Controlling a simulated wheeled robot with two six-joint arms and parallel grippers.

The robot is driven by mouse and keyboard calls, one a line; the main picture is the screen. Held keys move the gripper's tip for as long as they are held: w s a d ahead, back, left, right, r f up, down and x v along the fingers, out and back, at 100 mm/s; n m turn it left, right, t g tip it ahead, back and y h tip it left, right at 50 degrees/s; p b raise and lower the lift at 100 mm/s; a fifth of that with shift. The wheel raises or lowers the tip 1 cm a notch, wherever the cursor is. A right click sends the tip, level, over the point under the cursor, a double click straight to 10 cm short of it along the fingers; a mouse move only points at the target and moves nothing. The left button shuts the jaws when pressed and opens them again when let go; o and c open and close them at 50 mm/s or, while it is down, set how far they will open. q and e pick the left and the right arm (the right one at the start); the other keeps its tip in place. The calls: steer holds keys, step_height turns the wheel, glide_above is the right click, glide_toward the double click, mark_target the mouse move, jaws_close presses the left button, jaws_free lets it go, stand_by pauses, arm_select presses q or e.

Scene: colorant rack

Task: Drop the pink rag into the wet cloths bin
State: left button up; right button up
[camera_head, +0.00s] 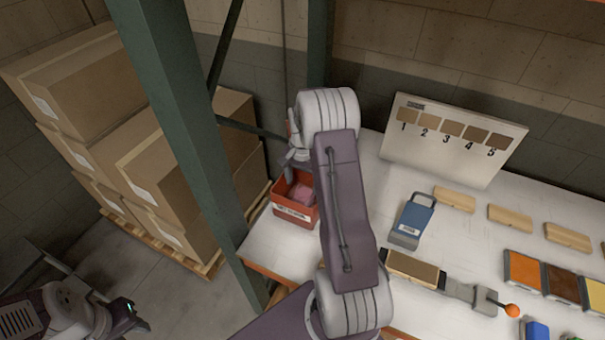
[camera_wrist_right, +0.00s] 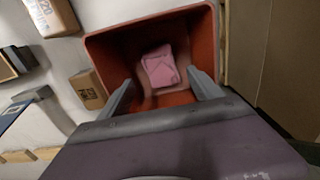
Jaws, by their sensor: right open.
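The pink rag (camera_head: 301,193) lies inside the red bin (camera_head: 296,217), which has a white label on its front and stands at the left end of the white bench. The right wrist view also shows the rag (camera_wrist_right: 160,67) on the floor of the bin (camera_wrist_right: 98,52), apart from the fingers. My right gripper (camera_wrist_right: 163,90) is open and empty above the bin, with a finger on each side of the view. My left gripper (camera_head: 132,322) is low at the left of the head view, away from the bench; its jaws are not clear.
A green post (camera_head: 190,120) rises just left of the bin. Stacked cardboard boxes (camera_head: 75,90) stand on a pallet behind it. The bench holds a sample board (camera_head: 440,145), a blue tool (camera_head: 412,220), wooden blocks (camera_head: 508,217) and colour pans (camera_head: 523,270).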

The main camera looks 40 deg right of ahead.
mark_target(303, 196)
step_height(303, 196, up, 6)
steer(key=shift+f+b, duration=0.1)
steer(key=shift+b, duration=0.2)
steer(key=s+a+f+n+b, duration=0.1)
steer(key=s+a+f+n, duration=0.1)
steer(key=s+a+n, duration=0.4)
steer(key=s+a+f+n+t+b, duration=0.1)
steer(key=s+a+n, duration=0.5)
steer(key=a, duration=0.7)
steer(key=s, duration=0.2)
steer(key=shift+s+a+f, duration=0.2)
steer(key=shift+s+f, duration=0.15)
steer(key=shift+s, duration=0.05)
steer(key=shift+s, duration=0.1)
